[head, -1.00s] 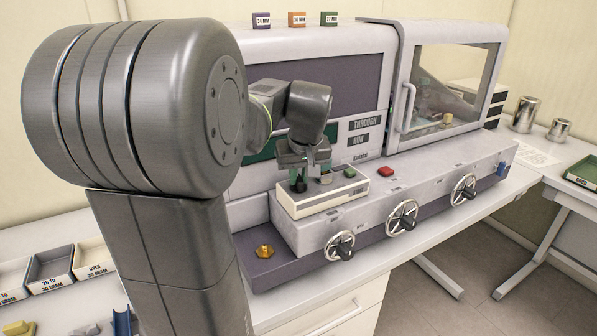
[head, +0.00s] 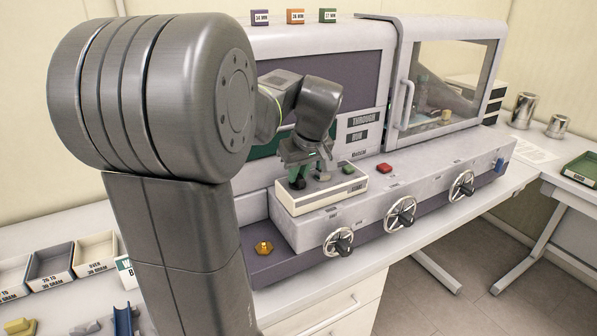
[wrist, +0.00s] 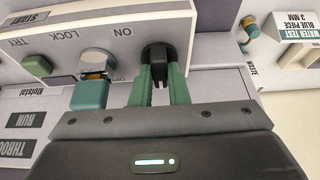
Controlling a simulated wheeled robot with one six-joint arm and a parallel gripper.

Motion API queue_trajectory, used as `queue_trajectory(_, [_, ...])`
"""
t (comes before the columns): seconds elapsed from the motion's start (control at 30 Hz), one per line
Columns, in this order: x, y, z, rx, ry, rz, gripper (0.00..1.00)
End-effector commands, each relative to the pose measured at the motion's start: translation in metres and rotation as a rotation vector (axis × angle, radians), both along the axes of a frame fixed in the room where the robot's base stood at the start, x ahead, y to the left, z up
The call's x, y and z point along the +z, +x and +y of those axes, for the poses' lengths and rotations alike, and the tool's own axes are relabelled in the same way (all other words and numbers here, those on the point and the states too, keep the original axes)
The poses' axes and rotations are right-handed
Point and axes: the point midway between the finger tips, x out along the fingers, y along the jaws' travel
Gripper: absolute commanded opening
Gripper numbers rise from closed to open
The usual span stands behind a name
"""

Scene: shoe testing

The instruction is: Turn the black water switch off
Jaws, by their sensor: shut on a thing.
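In the head view my gripper (head: 306,178) reaches down onto the white control box (head: 322,196), and the knob is mostly hidden by the fingers there. A silver key-like switch (wrist: 95,65) with LOCK and TRY lettering sits beside the knob.
A green button (head: 348,168) and a red button (head: 384,168) are right of the gripper. Several handwheels, one of them here (head: 400,215), line the machine's front. A brass part (head: 264,247) lies on the ledge. Labelled bins (head: 50,264) stand at left.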

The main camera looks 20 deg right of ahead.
Motion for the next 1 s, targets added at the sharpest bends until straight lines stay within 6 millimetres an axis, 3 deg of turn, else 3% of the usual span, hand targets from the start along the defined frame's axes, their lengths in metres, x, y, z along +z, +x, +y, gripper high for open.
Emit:
queue_trajectory(0.03, [0.001,0.000,0.000,0.001,-0.001,-0.001,0.00])
queue_trajectory(0.07, [0.001,0.000,0.000,0.001,-0.001,-0.001,0.21])
queue_trajectory(0.13, [0.001,0.000,0.000,0.001,-0.001,0.000,0.34])
queue_trajectory(0.17, [0.000,0.000,0.000,0.001,-0.001,0.000,0.36])
queue_trajectory(0.57, [0.009,-0.003,-0.001,-0.001,-0.002,-0.002,0.36])
queue_trajectory(1.0, [0.095,-0.039,-0.004,-0.002,-0.003,-0.003,0.36])
